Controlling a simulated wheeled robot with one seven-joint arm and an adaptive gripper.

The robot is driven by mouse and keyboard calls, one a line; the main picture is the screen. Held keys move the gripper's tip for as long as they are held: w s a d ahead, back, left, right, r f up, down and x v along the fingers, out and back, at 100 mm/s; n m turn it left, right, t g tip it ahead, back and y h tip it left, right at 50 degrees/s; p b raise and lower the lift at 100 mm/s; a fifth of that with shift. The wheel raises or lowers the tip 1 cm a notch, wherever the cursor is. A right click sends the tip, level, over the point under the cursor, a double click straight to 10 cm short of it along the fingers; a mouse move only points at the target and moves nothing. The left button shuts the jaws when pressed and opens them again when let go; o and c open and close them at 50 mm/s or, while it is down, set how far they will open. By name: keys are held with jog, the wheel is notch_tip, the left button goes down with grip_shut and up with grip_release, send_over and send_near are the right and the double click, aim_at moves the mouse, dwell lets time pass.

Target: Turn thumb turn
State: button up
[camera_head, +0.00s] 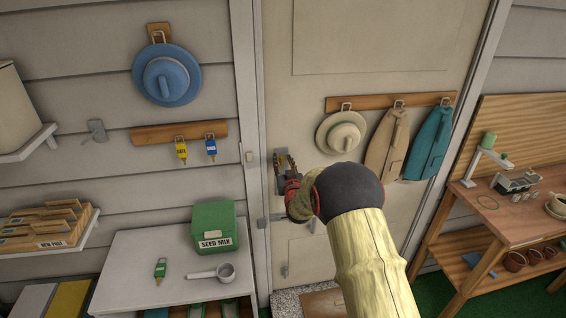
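The pale door (375,40) is closed, as far as I can see. A small grey lock plate (279,184) is on its left side, near the frame. My gripper (285,158) is in front of this plate, its dark fingers overlapping the upper part. The thumb turn itself is hidden or too small to make out behind the fingers. I cannot tell whether the fingers touch it or close on it. My arm reaches up from the bottom and covers part of the door.
A peg rail (372,102) with a cream hat (341,133) and two garments hangs right of my gripper. A wooden bench (510,222) is at the right. A white cabinet (140,245) with a green seed box (214,228) is at the left.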

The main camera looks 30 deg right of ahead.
jog(key=shift+w, duration=0.1)
jog(key=shift+c, duration=1.1)
grip_shut()
